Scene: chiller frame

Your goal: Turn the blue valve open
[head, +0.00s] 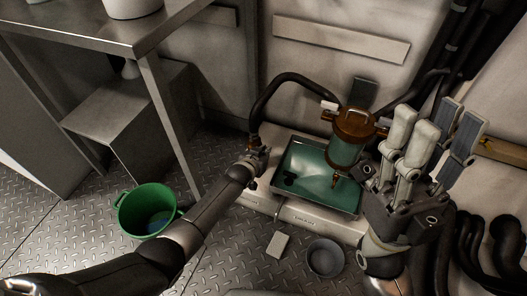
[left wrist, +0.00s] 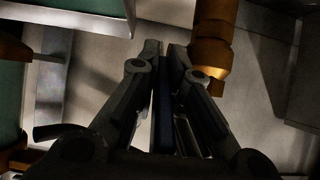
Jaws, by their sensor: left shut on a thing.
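My left gripper (head: 258,153) is at the left end of the green tray, near the lower end of a black hose. In the left wrist view its fingers (left wrist: 165,55) are closed on both sides of a narrow dark blue valve handle (left wrist: 164,105). A brass fitting (left wrist: 212,45) stands just right of the fingertips. In the head view the blue handle is hidden by the gripper. My right gripper (head: 432,125) is raised at the right, its pale fingers pointing up and apart, with nothing seen between them.
A green tray (head: 318,205) sits on a pale base, with an amber-capped filter bowl (head: 345,140) above it. A black hose (head: 285,82) arches to the filter. A green bucket (head: 125,212), a dark bowl (head: 325,258) and a steel table (head: 95,42) stand around.

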